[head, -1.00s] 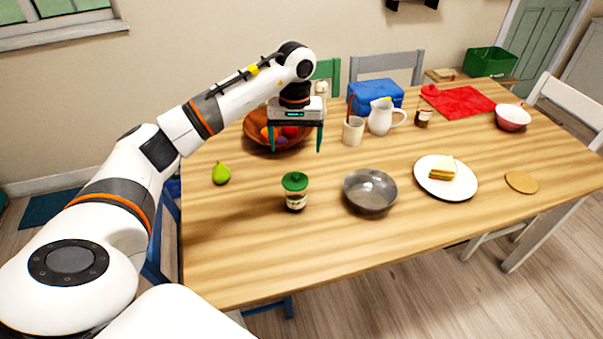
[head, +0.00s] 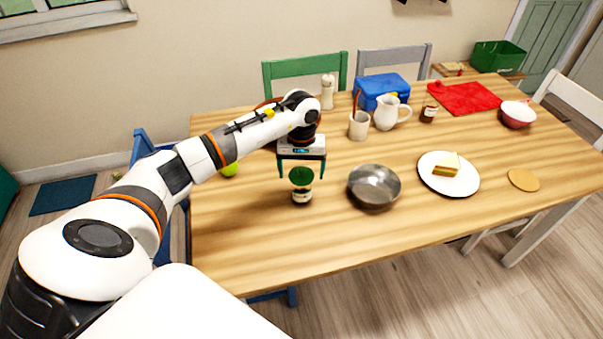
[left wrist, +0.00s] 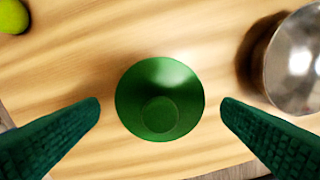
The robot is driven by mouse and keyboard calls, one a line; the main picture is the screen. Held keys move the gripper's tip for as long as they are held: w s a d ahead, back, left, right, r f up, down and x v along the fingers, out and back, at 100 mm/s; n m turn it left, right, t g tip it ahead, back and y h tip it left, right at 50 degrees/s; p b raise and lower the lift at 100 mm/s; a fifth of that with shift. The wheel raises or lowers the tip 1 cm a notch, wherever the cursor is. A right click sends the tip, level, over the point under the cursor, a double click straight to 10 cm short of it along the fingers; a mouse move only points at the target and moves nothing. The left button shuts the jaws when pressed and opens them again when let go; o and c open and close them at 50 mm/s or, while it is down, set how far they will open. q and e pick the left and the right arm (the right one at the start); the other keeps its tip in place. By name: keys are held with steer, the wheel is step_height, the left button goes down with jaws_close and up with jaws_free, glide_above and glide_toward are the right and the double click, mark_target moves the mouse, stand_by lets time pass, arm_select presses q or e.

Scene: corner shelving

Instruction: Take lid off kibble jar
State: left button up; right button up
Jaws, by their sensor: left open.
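The kibble jar (head: 302,196) stands upright on the wooden table, left of the metal bowl. Its round green lid (head: 301,176) is on top. In the left wrist view the lid (left wrist: 160,99) fills the middle and hides the jar body below. My left gripper (head: 301,172) is open above the jar, fingers pointing down. Its two green fingers (left wrist: 160,110) lie on either side of the lid with a gap on each side, and nothing is held. My right gripper is not in view.
A metal bowl (head: 374,185) stands just right of the jar. A green pear (head: 230,170) is to the left, partly behind my arm. A sandwich plate (head: 438,182), mug (head: 359,126) and white pitcher (head: 387,113) stand farther off. The table front is clear.

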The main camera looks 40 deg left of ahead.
arm_select(q)
steer(key=c, duration=1)
steer(key=shift+r, duration=0.1)
steer(key=shift+c, duration=0.2)
